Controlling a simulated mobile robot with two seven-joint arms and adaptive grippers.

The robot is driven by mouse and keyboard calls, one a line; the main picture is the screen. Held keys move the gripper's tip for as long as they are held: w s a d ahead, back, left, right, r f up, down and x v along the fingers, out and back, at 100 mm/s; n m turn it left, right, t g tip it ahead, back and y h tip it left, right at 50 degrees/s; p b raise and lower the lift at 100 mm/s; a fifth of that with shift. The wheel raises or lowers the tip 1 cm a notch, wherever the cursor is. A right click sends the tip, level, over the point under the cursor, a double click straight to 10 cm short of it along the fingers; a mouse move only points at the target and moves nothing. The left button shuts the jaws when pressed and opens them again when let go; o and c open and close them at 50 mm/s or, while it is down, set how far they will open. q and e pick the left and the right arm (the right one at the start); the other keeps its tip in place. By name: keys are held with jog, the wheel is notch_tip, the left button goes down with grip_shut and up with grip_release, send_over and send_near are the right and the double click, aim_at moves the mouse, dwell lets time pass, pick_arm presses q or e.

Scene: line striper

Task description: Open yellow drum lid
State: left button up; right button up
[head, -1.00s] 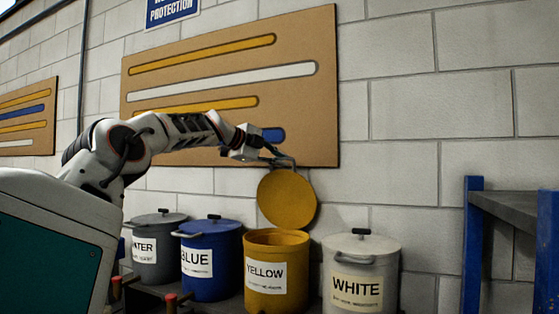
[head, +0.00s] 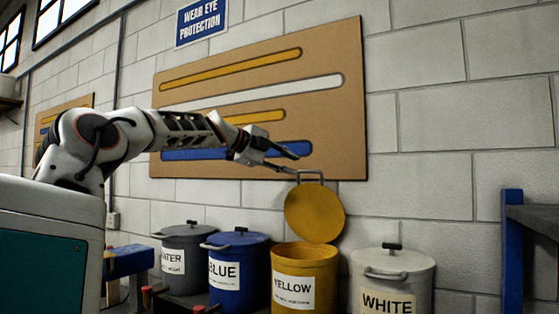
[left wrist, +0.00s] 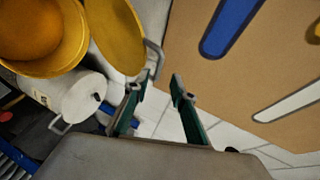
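The yellow drum (head: 318,262) stands between the blue and white drums, its mouth uncovered. Its round yellow lid (head: 314,213) stands up on edge at the drum's back rim, its grey handle (head: 311,174) at the top. My left gripper (head: 297,164) is beside the handle with its fingers spread. In the left wrist view, the left gripper (left wrist: 162,77) is open and empty, the handle (left wrist: 157,57) close to its left fingertip; I cannot tell if they touch. The lid (left wrist: 116,32) and drum (left wrist: 45,65) show at upper left there. My right gripper is not in view.
A grey drum (head: 188,250), a blue drum (head: 238,272) and a white drum (head: 392,278), all lidded, stand alongside. A brown striped board (head: 340,130) hangs on the wall behind my left gripper. A blue-framed shelf (head: 513,250) stands at right.

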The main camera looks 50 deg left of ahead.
pick_arm(q)
jog(key=v, duration=0.4)
dwell(0.7)
